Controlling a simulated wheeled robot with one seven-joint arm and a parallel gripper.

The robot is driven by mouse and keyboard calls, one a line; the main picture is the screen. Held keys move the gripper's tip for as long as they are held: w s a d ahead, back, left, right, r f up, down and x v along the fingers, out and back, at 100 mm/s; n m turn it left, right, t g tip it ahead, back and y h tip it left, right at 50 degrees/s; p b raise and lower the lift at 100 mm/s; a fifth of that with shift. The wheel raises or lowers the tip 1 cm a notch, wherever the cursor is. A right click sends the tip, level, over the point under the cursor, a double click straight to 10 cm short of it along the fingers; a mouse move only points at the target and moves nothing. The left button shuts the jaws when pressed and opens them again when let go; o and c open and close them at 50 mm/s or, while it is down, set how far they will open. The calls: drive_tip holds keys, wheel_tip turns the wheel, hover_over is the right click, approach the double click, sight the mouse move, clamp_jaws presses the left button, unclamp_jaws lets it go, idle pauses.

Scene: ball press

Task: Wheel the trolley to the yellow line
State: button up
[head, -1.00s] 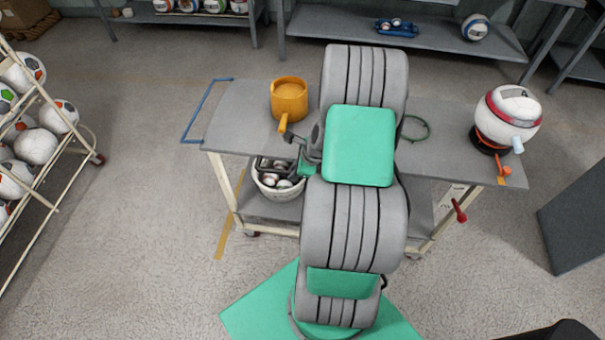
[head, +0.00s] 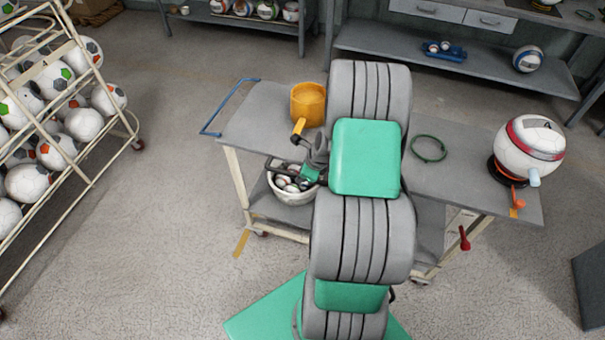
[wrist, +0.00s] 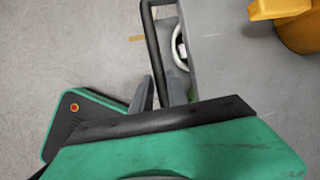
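The trolley (head: 262,110) has a grey top, pale legs and small wheels. A blue rail (head: 228,97) is at its left end, and a dark bar handle (wrist: 152,45) is on its near side. A short piece of the yellow line (head: 241,243) shows on the floor just beside the near left leg; it also shows in the wrist view (wrist: 137,38). My gripper (head: 306,172) is at the near side of the trolley. In the wrist view its fingers (wrist: 161,92) lie on both sides of the bar and appear shut on it. My arm hides the middle of the trolley.
An orange pot (head: 308,104), a green ring (head: 429,148) and a red-and-white ball device (head: 530,145) stand on the trolley, with a white basket (head: 292,195) below. A ball rack (head: 95,170) stands left and grey shelves (head: 400,45) behind. Floor between rack and trolley is clear.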

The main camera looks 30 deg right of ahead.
drive_tip(key=o, duration=0.4)
drive_tip(key=shift+c, duration=0.2)
drive_tip(key=v, duration=0.7)
drive_tip(key=shift+r, duration=0.35)
drive_tip(key=shift+s, duration=0.15)
